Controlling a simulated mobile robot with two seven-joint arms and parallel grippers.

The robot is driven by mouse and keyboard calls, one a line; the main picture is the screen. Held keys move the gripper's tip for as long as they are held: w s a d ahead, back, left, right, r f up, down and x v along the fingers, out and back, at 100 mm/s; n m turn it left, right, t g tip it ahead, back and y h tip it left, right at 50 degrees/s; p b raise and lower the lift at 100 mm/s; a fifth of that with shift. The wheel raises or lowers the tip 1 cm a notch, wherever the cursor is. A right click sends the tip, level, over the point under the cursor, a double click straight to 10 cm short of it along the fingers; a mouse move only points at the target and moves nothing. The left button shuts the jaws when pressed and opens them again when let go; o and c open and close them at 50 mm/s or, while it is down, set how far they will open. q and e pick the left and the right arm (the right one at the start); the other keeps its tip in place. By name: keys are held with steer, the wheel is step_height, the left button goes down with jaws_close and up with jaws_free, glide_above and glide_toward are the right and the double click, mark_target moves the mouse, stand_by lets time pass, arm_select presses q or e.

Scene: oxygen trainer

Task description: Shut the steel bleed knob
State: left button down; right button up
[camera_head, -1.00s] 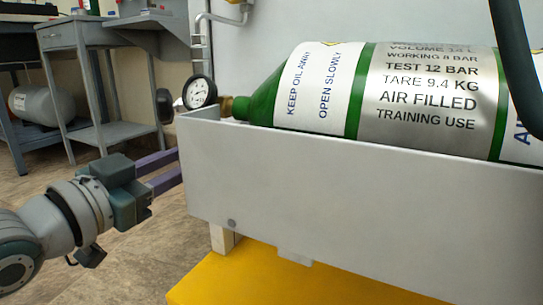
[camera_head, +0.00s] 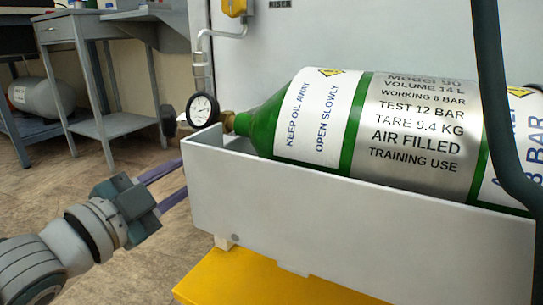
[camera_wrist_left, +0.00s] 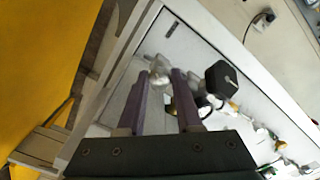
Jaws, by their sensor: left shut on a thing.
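The steel bleed knob (camera_wrist_left: 159,70) is a small pale metal piece between the fingertips in the left wrist view. My left gripper (camera_wrist_left: 162,80) has its purple fingers on either side of it and is shut on it. In the head view, my left gripper (camera_head: 170,184) reaches the left end of the grey trough, where its fingertips and the knob are hidden behind the wall. The green cylinder (camera_head: 262,128) lies in the trough, with a round gauge (camera_head: 203,109) at its neck. My right gripper is not in view.
The grey trough wall (camera_head: 340,230) stands beside the fingers above a yellow base (camera_head: 260,278). A black faceted knob (camera_wrist_left: 222,79) is close to the right finger in the wrist view. A grey desk (camera_head: 90,30) stands at the back left. Floor is open between.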

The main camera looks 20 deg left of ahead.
arm_select(q)
steer(key=shift+m+b, duration=2.25)
steer(key=shift+m, duration=12.25)
steer(key=c, duration=0.6)
jaws_free()
